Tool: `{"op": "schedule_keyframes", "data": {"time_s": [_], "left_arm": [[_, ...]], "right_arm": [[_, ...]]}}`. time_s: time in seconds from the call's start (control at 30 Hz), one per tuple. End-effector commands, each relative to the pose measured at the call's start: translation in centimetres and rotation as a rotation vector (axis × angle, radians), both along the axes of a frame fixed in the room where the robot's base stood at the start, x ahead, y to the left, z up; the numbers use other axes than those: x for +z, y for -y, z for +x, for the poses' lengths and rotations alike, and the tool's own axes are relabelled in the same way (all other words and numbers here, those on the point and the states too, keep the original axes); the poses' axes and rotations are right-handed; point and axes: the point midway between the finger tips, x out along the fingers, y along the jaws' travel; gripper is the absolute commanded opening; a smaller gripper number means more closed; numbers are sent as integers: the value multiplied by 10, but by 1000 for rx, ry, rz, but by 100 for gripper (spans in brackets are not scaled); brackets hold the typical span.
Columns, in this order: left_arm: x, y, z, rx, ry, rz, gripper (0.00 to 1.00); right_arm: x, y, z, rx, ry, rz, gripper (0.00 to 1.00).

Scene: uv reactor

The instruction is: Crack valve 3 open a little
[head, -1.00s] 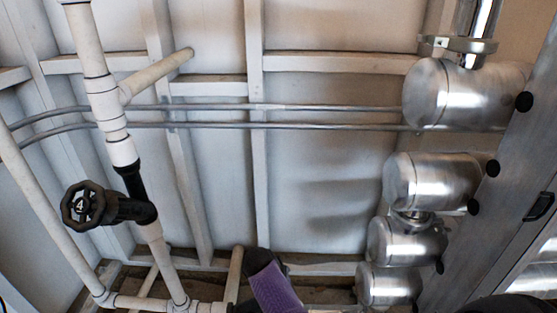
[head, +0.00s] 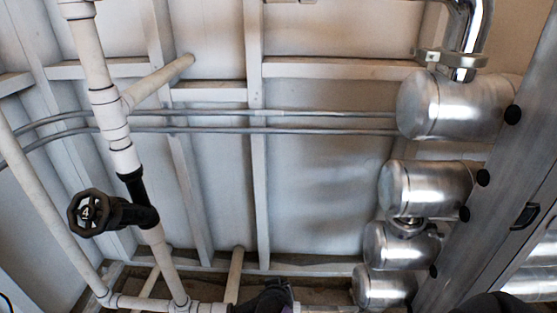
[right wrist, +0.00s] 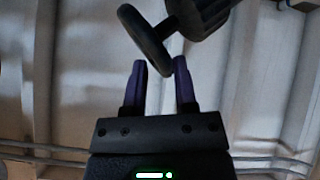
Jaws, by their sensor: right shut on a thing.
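In the right wrist view a dark handwheel (right wrist: 143,38) on a dark valve body (right wrist: 205,12) is seen nearly edge-on. No number shows on it, so I cannot tell which valve it is. My right gripper (right wrist: 161,66) has its two purple fingers on either side of the lower end of the rim and is shut on it. In the head view a black handwheel marked 4, valve 4 (head: 87,213), sits on the white pipe at the left, untouched. A dark shape with a bit of purple shows at the bottom edge, mostly cut off. My left gripper is not in view.
White pipes (head: 118,135) run down the left side. Two thin metal tubes (head: 300,131) cross the wall panels (head: 320,190). Shiny metal cylinders (head: 425,190) stand at the right beside a grey beam (head: 475,215). The space before the middle panels is clear.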

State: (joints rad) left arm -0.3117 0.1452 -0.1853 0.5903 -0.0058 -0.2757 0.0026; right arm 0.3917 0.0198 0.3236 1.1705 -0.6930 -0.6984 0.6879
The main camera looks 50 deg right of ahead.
Motion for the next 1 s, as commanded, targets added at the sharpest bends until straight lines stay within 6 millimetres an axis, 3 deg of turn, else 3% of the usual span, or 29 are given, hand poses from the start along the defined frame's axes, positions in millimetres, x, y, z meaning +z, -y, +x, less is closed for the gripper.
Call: {"op": "schedule_keyframes", "data": {"time_s": [0.03, 0.4, 0.9, 0.93, 1.0], "left_arm": [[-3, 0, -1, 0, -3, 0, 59], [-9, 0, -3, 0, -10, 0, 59], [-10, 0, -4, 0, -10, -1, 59], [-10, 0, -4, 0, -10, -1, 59], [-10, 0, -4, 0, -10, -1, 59]], "right_arm": [[-4, -8, 2, 28, 18, 0, 0], [-5, -10, -2, 127, 81, -77, 0], [-4, -11, -2, 142, 91, -88, 0], [-4, -11, -2, 142, 91, -88, 37], [-5, -10, -3, 142, 91, -89, 52]]}}
